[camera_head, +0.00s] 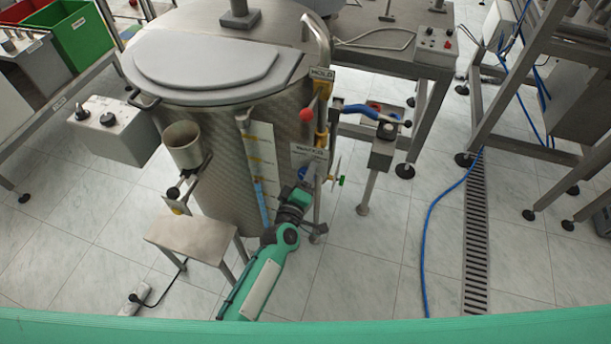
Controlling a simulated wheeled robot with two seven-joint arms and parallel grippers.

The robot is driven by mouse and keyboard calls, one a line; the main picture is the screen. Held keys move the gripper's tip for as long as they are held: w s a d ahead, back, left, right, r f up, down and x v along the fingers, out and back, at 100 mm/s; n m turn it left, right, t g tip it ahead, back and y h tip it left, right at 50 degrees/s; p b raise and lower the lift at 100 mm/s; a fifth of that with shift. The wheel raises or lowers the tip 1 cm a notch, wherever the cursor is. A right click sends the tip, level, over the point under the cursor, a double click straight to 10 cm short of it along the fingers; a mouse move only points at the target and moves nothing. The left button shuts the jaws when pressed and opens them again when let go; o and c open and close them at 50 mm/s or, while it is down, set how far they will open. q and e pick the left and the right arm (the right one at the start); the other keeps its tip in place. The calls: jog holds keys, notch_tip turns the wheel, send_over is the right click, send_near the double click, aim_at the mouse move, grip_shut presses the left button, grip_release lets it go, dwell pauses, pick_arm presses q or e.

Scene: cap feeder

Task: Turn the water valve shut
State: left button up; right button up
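The water valve is on the pipework at the right side of a large steel tank (222,155). A white label (307,151) that seems to read WATER sits there, with a blue part (303,173) just below it and a small green knob (340,181) to the right. My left gripper (308,186) is at the end of my green arm, right beside these parts. Its fingers overlap the pipework and are too small to show whether they are open, shut or touching the valve. My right gripper is out of view.
Above are a red ball knob (307,115) and a MOLD label (321,74). A stand with a blue handle (361,111) is close to the right. A blue hose (429,225) crosses the floor.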

pick_arm(q)
jog(key=shift+o, duration=0.3)
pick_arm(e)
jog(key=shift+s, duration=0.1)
pick_arm(q)
jog(key=v, duration=1.3)
jog(key=shift+s+b, duration=0.35)
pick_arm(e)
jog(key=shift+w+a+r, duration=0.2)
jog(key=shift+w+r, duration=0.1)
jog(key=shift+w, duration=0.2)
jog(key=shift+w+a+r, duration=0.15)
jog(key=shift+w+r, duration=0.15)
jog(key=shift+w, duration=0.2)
pick_arm(q)
jog(key=shift+a, duration=0.15)
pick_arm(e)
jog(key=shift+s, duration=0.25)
